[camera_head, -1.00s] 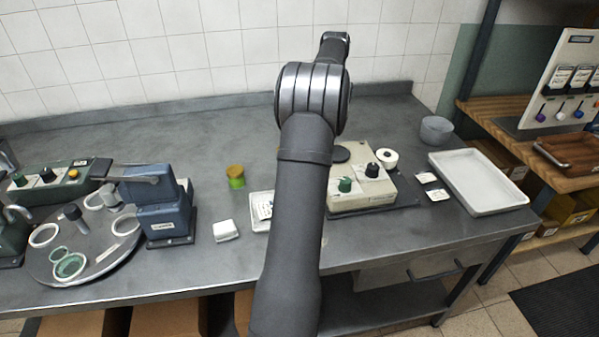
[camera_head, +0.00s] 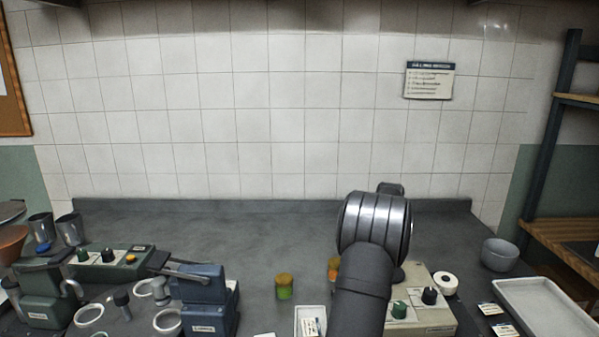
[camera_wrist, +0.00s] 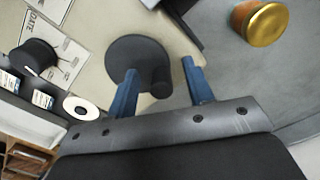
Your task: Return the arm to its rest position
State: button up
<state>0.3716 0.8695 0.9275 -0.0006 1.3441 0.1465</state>
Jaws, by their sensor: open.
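My arm (camera_head: 366,290) rises from the bottom of the head view, right of centre, over the bench; my gripper's fingers are hidden there. In the wrist view my gripper (camera_wrist: 160,66) shows two blue fingers, apart, with nothing held between them. Beyond them lies the dark round plate (camera_wrist: 135,62) of a beige device. I cannot tell how far above it the fingers are.
The beige device (camera_head: 437,315) stands beside my arm. A gold-lidded jar (camera_wrist: 262,20) is near the gripper. A green jar (camera_head: 284,291) stands left of my arm. A blue device (camera_head: 203,300) is farther left; a white tray (camera_head: 540,310) is right. The rear bench is clear.

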dwell(0.4)
jog(key=shift+w+d, duration=0.2)
jog(key=shift+w, duration=0.15)
jog(key=r, duration=0.7)
jog(key=shift+w+d+r, duration=0.15)
jog(key=shift+w+r, duration=0.05)
jog(key=shift+r, duration=0.2)
notch_tip(320, 180, down, 8)
jog(key=shift+r, duration=0.1)
jog(key=s, duration=0.1)
jog(key=s+a, duration=0.1)
jog(key=s, duration=0.1)
jog(key=s+d, duration=0.1)
jog(key=d, duration=0.1)
jog(key=s+d, duration=0.1)
jog(key=shift+s+d, duration=0.35)
jog(key=shift+d, duration=0.05)
jog(key=shift+w+d, duration=1.15)
jog(key=shift+d, duration=0.05)
jog(key=shift+w, duration=1.05)
